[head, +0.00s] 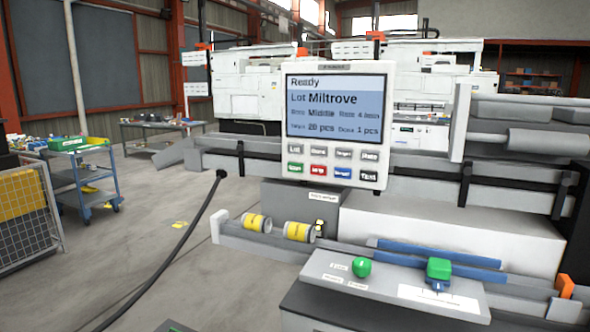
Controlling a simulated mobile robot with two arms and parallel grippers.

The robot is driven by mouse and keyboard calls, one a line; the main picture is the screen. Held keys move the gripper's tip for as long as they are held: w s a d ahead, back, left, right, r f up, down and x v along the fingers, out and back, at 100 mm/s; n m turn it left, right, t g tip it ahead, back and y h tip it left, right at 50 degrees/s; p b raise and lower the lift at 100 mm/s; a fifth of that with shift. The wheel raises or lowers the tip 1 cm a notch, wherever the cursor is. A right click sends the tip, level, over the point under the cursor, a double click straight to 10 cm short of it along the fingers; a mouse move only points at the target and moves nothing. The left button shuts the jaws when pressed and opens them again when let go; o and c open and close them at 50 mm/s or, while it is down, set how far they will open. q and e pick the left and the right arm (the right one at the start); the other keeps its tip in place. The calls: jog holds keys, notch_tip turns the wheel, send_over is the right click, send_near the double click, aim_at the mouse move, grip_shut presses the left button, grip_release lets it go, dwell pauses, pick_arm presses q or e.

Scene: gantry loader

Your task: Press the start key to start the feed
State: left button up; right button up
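A white control panel (378,150) faces me in the head view. Its lit screen (335,103) reads "Ready", "Lot Miltrove" and smaller lines that include "Middle", "20 pcs" and "1 pcs". Two rows of keys sit below the screen. The lower row has a green key (295,170) at the left, whose blurred label looks like "Start". Beside it are a red key (319,171), a blue key (343,173) and a dark key (367,176). Neither of my grippers is in view, and nothing covers the keys.
A sloped console (330,283) below the panel carries a green knob (362,267) and a green block (438,268). Yellow-banded cylinders (257,222) lie on a rail at the left. A black cable (180,245) runs along the floor side. A blue cart (80,170) stands farther left.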

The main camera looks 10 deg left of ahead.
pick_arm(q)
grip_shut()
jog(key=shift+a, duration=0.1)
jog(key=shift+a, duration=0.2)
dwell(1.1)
